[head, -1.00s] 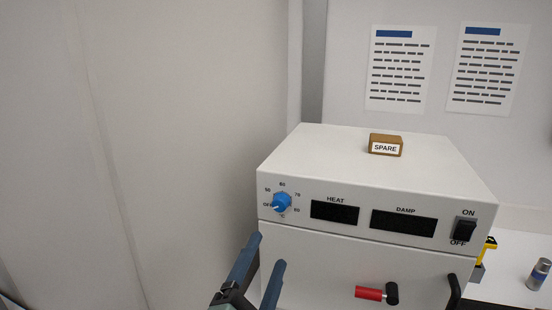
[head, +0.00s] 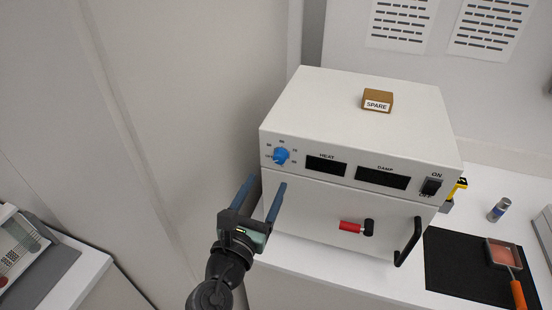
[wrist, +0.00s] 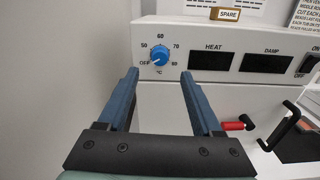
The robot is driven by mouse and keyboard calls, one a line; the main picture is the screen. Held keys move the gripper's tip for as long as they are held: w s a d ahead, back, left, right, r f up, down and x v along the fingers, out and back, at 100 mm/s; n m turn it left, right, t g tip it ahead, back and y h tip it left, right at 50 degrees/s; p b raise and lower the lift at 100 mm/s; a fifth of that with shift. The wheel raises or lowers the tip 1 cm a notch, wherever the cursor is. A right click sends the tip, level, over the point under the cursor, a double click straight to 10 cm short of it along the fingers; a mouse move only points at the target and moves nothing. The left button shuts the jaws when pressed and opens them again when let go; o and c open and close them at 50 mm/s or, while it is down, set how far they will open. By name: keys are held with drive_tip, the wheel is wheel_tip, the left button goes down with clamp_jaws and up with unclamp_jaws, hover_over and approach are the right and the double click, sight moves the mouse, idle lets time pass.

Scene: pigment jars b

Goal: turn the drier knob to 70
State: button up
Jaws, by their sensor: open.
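The blue drier knob (head: 281,155) sits at the left of the white drier's (head: 375,145) front panel. It also shows in the wrist view (wrist: 159,55), with marks OFF, 50, 60, 70 and 80 around it. Its white pointer is at the lower left, near OFF. My gripper (head: 262,190) is open and empty, in front of the drier and below the knob. In the wrist view its two blue fingers (wrist: 158,78) stand apart on either side below the knob, not touching it. The HEAT display (head: 326,165) and DAMP display (head: 382,178) are dark.
A brown SPARE block (head: 377,100) is on top of the drier. The ON/OFF switch (head: 431,187), a red-handled latch (head: 355,227) and a black door handle (head: 408,242) are on its front. A black mat (head: 460,265) and a small jar (head: 499,209) lie right. A wall stands left.

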sight(279, 160)
drive_tip(key=x, duration=0.7)
drive_tip(key=shift+w+d+p, duration=0.1)
drive_tip(key=shift+w+p, duration=0.15)
drive_tip(key=shift+p, duration=0.15)
clamp_jaws()
